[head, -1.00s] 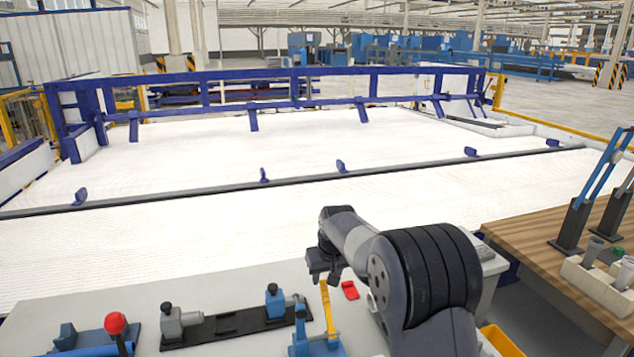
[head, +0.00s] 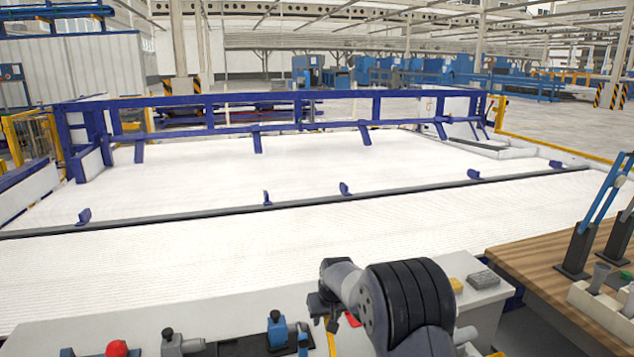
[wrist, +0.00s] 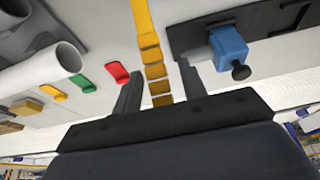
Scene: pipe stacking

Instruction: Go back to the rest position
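My gripper (head: 324,308) is at the end of my bent arm, above the grey workbench (head: 235,315) in the head view. In the wrist view my gripper (wrist: 160,72) has its two dark fingers apart, with nothing held between them. A yellow segmented strip (wrist: 152,45) shows through the gap, apparently beyond the fingers on the bench. A blue-and-grey clamp on a black plate (wrist: 228,48) is just right of the fingers.
Red (wrist: 117,73), green (wrist: 87,84) and orange (wrist: 54,92) flat pieces lie near a pale pipe end (wrist: 62,60). A red knob (head: 117,348) is at lower left. A wooden table (head: 535,265) stands at right. The white railed bed (head: 260,180) beyond is clear.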

